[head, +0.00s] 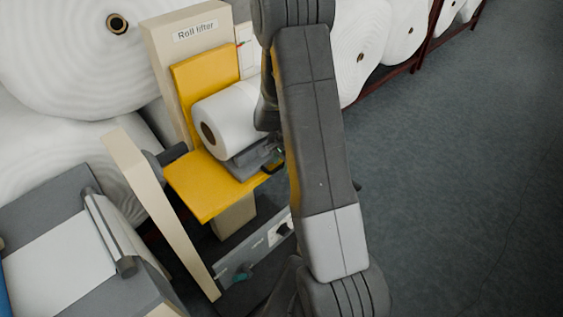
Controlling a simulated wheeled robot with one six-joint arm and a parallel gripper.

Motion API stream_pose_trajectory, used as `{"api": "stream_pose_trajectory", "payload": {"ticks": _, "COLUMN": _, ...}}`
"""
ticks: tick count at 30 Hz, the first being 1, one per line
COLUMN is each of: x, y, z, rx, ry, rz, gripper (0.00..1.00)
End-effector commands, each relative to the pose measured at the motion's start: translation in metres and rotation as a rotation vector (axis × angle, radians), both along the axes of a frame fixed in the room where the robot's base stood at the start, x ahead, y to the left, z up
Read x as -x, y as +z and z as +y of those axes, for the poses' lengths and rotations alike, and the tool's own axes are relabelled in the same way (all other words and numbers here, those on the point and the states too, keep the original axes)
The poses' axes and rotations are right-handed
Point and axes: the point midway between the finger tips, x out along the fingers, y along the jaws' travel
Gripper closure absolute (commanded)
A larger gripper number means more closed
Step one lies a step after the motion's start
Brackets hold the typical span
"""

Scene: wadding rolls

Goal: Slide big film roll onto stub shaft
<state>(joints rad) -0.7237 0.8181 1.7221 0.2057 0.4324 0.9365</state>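The big film roll (232,117) is white with a brown core. It lies on its side on the yellow platform of the roll lifter (206,194), its open core end facing lower left. The stub shaft (173,153) is a short dark cylinder sticking out from an upright beige plate (150,200). It points towards the roll's core side, with a gap between them, and carries no roll. My gripper is around the roll's right side, largely hidden behind my arm; its fingers cannot be made out, nor whether they touch the roll.
A beige column (190,32) labelled "Roll lifter" stands behind the platform. Large white wadding rolls (60,50) fill the back left, with more on dark red racks at the back. A grey machine with a roller (108,230) stands at lower left. The floor (460,190) on the right is clear.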

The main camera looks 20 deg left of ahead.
Motion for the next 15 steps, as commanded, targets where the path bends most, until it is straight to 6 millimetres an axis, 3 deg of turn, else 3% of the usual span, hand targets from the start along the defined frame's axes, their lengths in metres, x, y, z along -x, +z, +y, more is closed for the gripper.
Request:
{"api": "stream_pose_trajectory", "payload": {"ticks": 2, "x": 0.0000, "y": 0.0002, "z": 0.0001, "rx": 0.000, "ry": 0.000, "rz": 0.000, "gripper": 0.67}}
{"api": "stream_pose_trajectory", "payload": {"ticks": 7, "x": -0.0001, "y": 0.0003, "z": -0.0001, "rx": 0.000, "ry": 0.000, "rz": 0.000, "gripper": 1.00}}
{"api": "stream_pose_trajectory", "payload": {"ticks": 15, "x": 0.0023, "y": 0.0003, "z": 0.0011, "rx": 0.000, "ry": 0.001, "rz": 0.000, "gripper": 1.00}}
